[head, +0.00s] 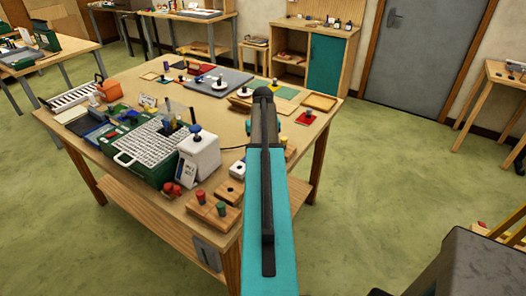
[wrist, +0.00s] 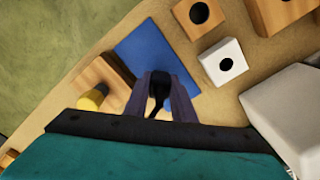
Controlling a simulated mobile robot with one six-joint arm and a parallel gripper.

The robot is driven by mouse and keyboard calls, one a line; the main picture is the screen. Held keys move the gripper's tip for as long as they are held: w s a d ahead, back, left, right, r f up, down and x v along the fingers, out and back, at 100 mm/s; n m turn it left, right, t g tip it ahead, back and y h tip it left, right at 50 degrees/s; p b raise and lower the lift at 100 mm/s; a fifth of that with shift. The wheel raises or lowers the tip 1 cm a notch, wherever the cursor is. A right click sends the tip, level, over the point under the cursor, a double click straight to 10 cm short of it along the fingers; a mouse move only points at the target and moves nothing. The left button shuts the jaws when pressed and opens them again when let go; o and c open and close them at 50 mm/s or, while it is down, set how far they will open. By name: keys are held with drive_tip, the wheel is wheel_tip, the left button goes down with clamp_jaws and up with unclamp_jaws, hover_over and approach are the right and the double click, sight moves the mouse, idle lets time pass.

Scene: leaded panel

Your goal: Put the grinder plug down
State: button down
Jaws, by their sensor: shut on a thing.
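The grinder plug (wrist: 158,88), a small black piece with a thin dark tail, is between the fingers of my gripper (wrist: 160,85) in the wrist view. My gripper is shut on it. Behind the fingertips lies a flat blue square (wrist: 148,48) on the wooden tabletop. I cannot tell whether the plug touches it or hangs above it. In the head view, my arm hides the gripper and the plug.
Wooden blocks with round holes (wrist: 198,14) and a white holed block (wrist: 222,62) stand right of the blue square. A wooden block with a yellow-and-black piece (wrist: 94,98) is at left. The workbench (head: 222,128) also carries a green crate (head: 152,168) and white box (head: 200,160).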

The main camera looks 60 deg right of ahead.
drive_tip(key=shift+f, duration=0.1)
drive_tip(key=c, duration=1.5)
unclamp_jaws()
drive_tip(key=shift+r, duration=0.25)
drive_tip(key=shift+r+b, duration=1.55)
drive_tip(key=shift+r, duration=4.4)
